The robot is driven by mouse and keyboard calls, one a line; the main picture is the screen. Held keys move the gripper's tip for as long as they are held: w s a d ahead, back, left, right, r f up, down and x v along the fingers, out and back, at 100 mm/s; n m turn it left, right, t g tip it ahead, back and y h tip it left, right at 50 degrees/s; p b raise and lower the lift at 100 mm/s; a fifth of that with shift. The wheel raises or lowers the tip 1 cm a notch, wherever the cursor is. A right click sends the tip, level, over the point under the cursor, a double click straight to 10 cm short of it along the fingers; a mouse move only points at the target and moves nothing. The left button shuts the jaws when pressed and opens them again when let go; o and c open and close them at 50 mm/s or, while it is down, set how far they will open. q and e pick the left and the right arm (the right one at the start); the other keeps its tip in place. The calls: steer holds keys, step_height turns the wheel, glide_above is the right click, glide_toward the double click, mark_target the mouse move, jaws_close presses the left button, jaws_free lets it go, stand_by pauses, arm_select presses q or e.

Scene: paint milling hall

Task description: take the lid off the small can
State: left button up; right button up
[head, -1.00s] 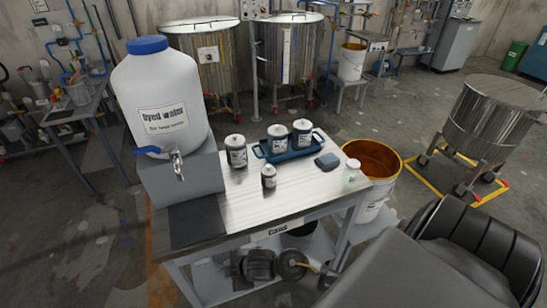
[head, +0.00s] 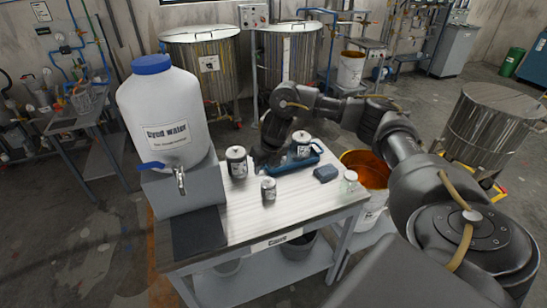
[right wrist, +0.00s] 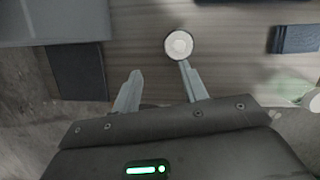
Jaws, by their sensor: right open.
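The small can (head: 268,189) stands upright on the bench, dark with a pale label and a white lid on top. In the right wrist view its round white lid (right wrist: 178,45) is seen from above, just beyond the tip of the right-hand finger. My right gripper (right wrist: 159,68) is open with nothing between its fingers. In the head view the right gripper (head: 262,160) hangs over the bench behind the small can, its fingertips hard to make out against the dark arm. My left gripper is not in view.
A larger can (head: 236,162) stands behind left of the small one. A blue sponge (head: 325,174), small jar (head: 349,181), dyed water container (head: 160,115) and dark mat (head: 198,233) surround a clear bench front.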

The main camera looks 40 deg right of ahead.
steer(key=d+r, duration=0.2)
steer(key=d, duration=0.1)
steer(key=b, duration=0.2)
glide_above(268, 178)
steer(key=s, duration=0.2)
steer(key=shift+g, duration=0.3)
steer(key=x, duration=0.3)
steer(key=s+x, duration=0.1)
steer(key=x, duration=0.1)
steer(key=shift+f, duration=0.6)
steer(key=p+x, duration=0.1)
steer(key=x, duration=0.2)
steer(key=shift+w+f, duration=0.1)
steer(key=shift+w+d+f+p, duration=0.1)
steer(key=shift+w+f+p, duration=0.15)
steer(key=shift+f, duration=0.45)
steer(key=shift+c, duration=0.2)
steer(key=shift+s, duration=0.1)
jaws_close()
steer(key=shift+o, duration=0.2)
jaws_free()
steer(key=shift+r, duration=0.15)
